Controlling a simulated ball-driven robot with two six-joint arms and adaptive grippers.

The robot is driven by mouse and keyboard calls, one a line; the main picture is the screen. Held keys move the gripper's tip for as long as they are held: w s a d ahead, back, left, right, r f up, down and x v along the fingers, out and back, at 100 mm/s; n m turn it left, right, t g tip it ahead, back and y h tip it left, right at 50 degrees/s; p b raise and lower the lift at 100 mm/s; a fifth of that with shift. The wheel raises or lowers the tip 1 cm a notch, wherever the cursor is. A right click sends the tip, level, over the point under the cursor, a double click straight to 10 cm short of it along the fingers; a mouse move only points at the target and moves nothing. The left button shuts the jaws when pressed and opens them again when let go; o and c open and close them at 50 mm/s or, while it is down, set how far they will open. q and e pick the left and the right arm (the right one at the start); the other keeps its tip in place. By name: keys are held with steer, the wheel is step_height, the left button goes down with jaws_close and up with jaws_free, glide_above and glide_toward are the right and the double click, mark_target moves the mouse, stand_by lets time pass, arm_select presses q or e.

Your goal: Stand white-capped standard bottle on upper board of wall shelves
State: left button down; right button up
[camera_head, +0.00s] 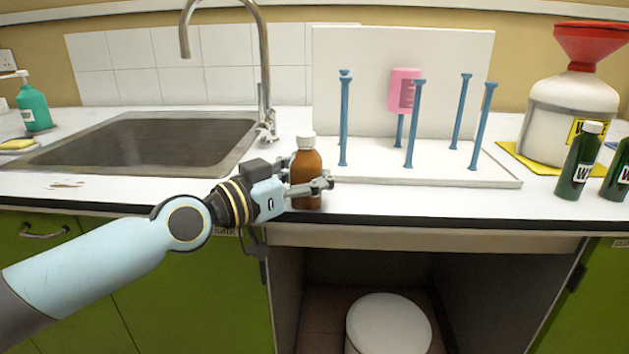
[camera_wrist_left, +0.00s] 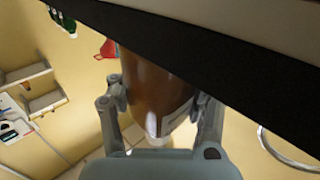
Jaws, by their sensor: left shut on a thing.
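A brown bottle with a white cap (camera_head: 306,163) stands upright at the front edge of the white counter, just right of the sink. My left gripper (camera_head: 318,185) reaches in from the left and is shut around the bottle's body. In the left wrist view the brown bottle (camera_wrist_left: 152,82) lies between the two fingers (camera_wrist_left: 160,103), with part of a pale label visible. White shelf-like boards (camera_wrist_left: 38,88) show on the yellow wall at the left of that view; I cannot tell which is the upper board. My right gripper is not in view.
Dark green bottles (camera_head: 578,165) and a white jug with a red funnel (camera_head: 567,110) stand at the right.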

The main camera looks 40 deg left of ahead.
arm_select(q)
steer(key=c, duration=1.3)
jaws_free()
steer(key=shift+f, duration=0.1)
steer(key=o, duration=0.8)
